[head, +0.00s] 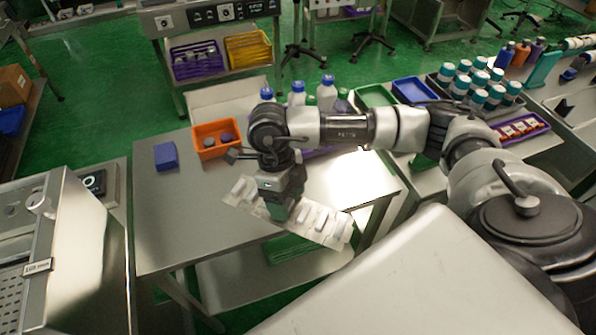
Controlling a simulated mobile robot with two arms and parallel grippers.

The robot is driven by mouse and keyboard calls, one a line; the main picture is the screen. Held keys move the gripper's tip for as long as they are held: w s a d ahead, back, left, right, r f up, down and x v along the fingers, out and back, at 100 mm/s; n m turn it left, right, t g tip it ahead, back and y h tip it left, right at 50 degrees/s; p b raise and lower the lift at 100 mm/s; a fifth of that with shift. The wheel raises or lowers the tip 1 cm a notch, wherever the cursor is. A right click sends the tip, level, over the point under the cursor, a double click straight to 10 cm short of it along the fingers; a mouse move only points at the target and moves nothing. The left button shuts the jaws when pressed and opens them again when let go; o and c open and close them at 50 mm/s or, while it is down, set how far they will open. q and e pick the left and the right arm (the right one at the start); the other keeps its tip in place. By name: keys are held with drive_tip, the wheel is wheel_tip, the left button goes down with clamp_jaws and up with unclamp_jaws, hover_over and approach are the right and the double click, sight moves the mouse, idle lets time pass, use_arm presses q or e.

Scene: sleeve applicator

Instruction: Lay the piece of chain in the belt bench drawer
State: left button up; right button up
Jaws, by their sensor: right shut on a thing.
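My right gripper (283,207) points down over the front part of the steel table and is shut on a pale strip with several whitish segments. This strip (320,222) looks like the piece of chain; it sticks out on both sides of the gripper, slanting down to the right, and its middle is hidden by the jaws. It seems held near the table's front right edge; I cannot tell whether it touches the top. No open drawer can be made out, and I cannot tell which bench is the belt bench. My left gripper is not in view.
The steel table (185,215) carries a blue block (166,156) and an orange bin (217,138) with dark round items. White bottles (327,93) stand behind my arm. A steel machine (60,255) is at left. The table's left front is clear.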

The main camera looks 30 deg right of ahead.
drive_tip(key=m, duration=0.2)
drive_tip(key=m+y, duration=0.1)
drive_tip(key=d+m, duration=0.1)
drive_tip(key=m, duration=0.1)
drive_tip(key=shift+w+f+m+y, duration=0.1)
drive_tip(key=shift+f+m+y, duration=0.2)
drive_tip(key=shift+f, duration=0.05)
drive_tip(key=m, duration=0.2)
drive_tip(key=shift+d+f+m+t+y, duration=0.2)
drive_tip(key=shift+m+t+y, duration=0.1)
drive_tip(key=shift+m+y, duration=0.1)
drive_tip(key=m, duration=0.3)
drive_tip(key=m+t, duration=0.1)
drive_tip(key=shift+w+d+f+m+y, duration=0.15)
drive_tip(key=shift+d+f+m+y, duration=0.15)
drive_tip(key=shift+d+m, duration=0.1)
drive_tip(key=d+m+t, duration=0.1)
drive_tip(key=m, duration=0.3)
drive_tip(key=m+t, duration=0.1)
drive_tip(key=m, duration=0.3)
drive_tip(key=d+f+m+t, duration=0.1)
drive_tip(key=m, duration=0.3)
drive_tip(key=shift+w+d, duration=0.3)
drive_tip(key=shift+w, duration=0.1)
drive_tip(key=shift+f, duration=0.1)
